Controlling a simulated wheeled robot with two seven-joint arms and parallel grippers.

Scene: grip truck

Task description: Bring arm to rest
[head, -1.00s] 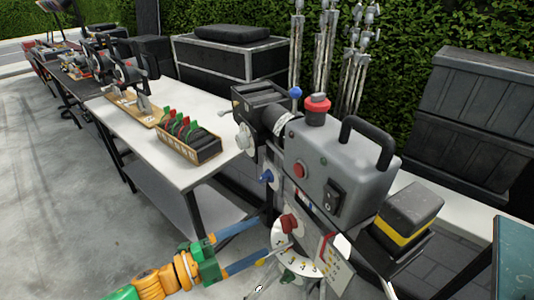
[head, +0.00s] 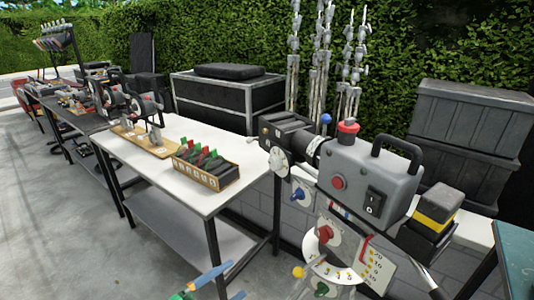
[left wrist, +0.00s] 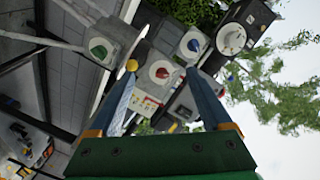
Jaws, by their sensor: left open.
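My left gripper (head: 222,283) shows at the bottom edge of the head view, with only its blue fingers and a bit of green in sight. In the left wrist view its two blue fingers (left wrist: 165,103) stand wide apart with nothing between them touching both. Beyond them is the grey control machine (head: 365,180) with a red top button (head: 348,127), a black handle and a white dial (head: 325,258). The yellow-tipped lever (head: 299,271) is at the dial's left, apart from the gripper in the head view. My right gripper is out of sight.
A white table (head: 215,190) left of the machine holds a wooden box (head: 205,172) of coloured clips. A black case (head: 228,100) stands behind it. A black and yellow block (head: 435,207) is right of the machine.

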